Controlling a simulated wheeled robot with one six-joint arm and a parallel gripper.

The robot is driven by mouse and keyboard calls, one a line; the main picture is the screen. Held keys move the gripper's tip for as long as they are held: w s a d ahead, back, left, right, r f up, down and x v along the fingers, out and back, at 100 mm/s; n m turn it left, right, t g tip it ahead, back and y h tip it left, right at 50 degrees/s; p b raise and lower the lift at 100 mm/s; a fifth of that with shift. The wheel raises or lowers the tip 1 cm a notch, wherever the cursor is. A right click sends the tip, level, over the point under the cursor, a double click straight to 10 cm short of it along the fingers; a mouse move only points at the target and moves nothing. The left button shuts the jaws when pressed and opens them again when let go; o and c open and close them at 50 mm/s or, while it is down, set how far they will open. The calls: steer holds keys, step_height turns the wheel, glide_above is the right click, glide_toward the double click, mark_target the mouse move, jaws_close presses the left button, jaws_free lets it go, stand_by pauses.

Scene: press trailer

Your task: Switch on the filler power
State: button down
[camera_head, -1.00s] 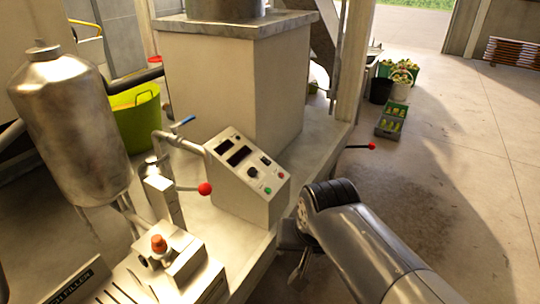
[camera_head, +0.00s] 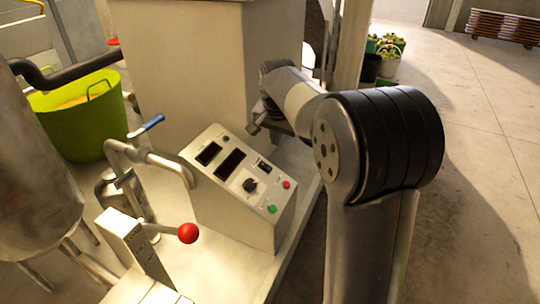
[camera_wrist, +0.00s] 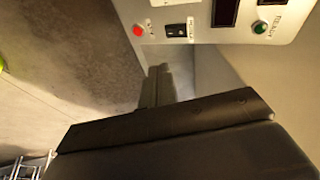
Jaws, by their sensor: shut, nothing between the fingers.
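The filler's control box (camera_head: 240,205) has a sloped cream panel, with two dark displays, a black knob (camera_head: 250,185), a green button (camera_head: 271,209) and a red button (camera_head: 286,185). A small black rocker switch (camera_head: 264,167) sits near the panel's far right edge. In the wrist view the rocker switch (camera_wrist: 177,31) is beside the red button (camera_wrist: 138,30), and a green lamp (camera_wrist: 261,27) is further right. My gripper (camera_head: 254,128) is beyond the panel's far right side, apart from the switch. In the wrist view its grey fingers (camera_wrist: 157,72) look shut and empty. The rocker's position is too small to tell.
A red-knobbed lever (camera_head: 188,233) and a blue-handled valve pipe (camera_head: 150,125) stand left of the box. A large cream block (camera_head: 180,60) rises behind it. A green tub (camera_head: 80,115) is at left. Open floor lies to the right.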

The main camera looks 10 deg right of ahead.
steer(key=shift+w+d+f, duration=0.1)
steer(key=shift+w+f, duration=0.05)
steer(key=shift+w, duration=0.4)
steer(key=shift+w+f, duration=0.15)
steer(key=shift+w, duration=0.35)
steer(key=p, duration=0.2)
glide_toward(270, 168)
steer(key=x, duration=0.5)
steer(key=shift+w+d+f, duration=0.1)
steer(key=shift+d, duration=0.1)
steer(key=shift+w+a+f, duration=0.1)
steer(key=shift+f, duration=0.4)
